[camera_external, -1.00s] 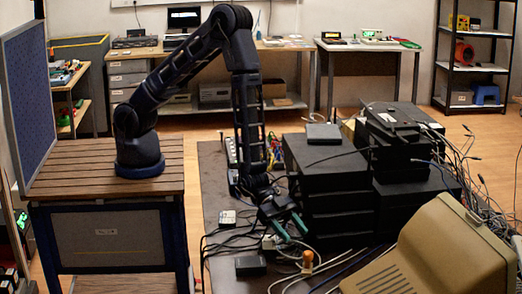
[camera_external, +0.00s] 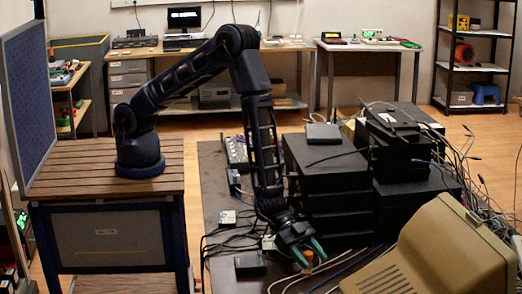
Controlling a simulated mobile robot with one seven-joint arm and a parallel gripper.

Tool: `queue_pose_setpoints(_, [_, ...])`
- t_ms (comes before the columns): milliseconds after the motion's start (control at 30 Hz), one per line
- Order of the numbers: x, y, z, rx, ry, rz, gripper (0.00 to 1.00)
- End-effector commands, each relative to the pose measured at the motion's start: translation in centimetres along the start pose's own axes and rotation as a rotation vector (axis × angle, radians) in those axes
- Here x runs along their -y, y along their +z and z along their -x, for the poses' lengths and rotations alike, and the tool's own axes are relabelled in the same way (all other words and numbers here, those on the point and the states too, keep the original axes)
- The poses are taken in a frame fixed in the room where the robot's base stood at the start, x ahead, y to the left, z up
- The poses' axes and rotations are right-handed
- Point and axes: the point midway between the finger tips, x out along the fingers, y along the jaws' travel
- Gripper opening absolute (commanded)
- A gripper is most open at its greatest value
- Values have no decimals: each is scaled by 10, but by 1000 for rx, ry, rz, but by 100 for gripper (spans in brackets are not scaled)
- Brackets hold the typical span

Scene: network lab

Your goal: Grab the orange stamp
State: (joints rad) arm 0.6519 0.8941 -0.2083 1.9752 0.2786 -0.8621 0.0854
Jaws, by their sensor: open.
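The orange stamp (camera_external: 309,257) stands on the dark table among cables, near the front of the black device stack. My gripper (camera_external: 314,262) is open, with its green fingers pointing down toward the front. The fingers are around the stamp or just above it; I cannot tell whether they touch it. The stamp is partly hidden by the fingers.
Stacked black devices (camera_external: 325,184) stand just behind and right of my gripper. A beige computer case (camera_external: 440,255) fills the front right. A small black box (camera_external: 250,264) and a white adapter (camera_external: 228,217) lie to the left, with loose cables around.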

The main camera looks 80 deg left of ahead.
Motion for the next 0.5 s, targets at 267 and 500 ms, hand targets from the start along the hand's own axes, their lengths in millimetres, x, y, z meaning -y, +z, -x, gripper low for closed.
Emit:
queue_pose_setpoints(267, [0, 0, -7, 0, 1, -1, 51])
queue_pose_setpoints(500, [0, 0, -6, 0, 1, -1, 16])
